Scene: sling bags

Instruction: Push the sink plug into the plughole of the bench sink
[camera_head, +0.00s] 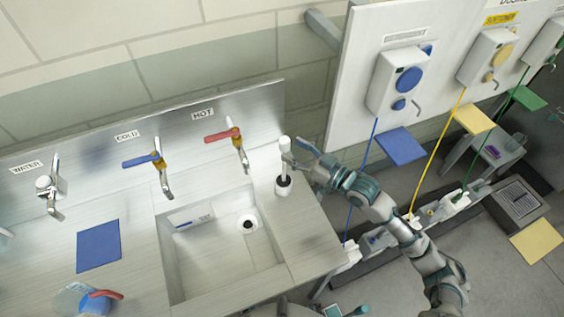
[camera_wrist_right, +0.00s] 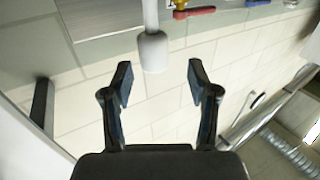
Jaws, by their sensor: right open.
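The sink plug (camera_head: 284,165) looks like an upright white rod with a wider white top. Its dark lower end meets a small white base on the bench, right of the sink. The bench sink (camera_head: 205,258) is a steel basin with a dark plughole (camera_head: 247,224) near its back right; nothing covers the hole. My right gripper (camera_head: 296,157) is open beside the plug's upper part, on its right. In the right wrist view, the wide white end (camera_wrist_right: 152,52) shows between and just beyond the open fingertips (camera_wrist_right: 158,80). I cannot see my left gripper.
Taps with blue (camera_head: 141,160) and red (camera_head: 221,135) levers stand behind the sink, and another tap (camera_head: 50,190) is at left. A blue mat (camera_head: 98,246) and a jug (camera_head: 78,299) lie left of the basin. A white dispenser panel (camera_head: 352,110) rises behind my right arm.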

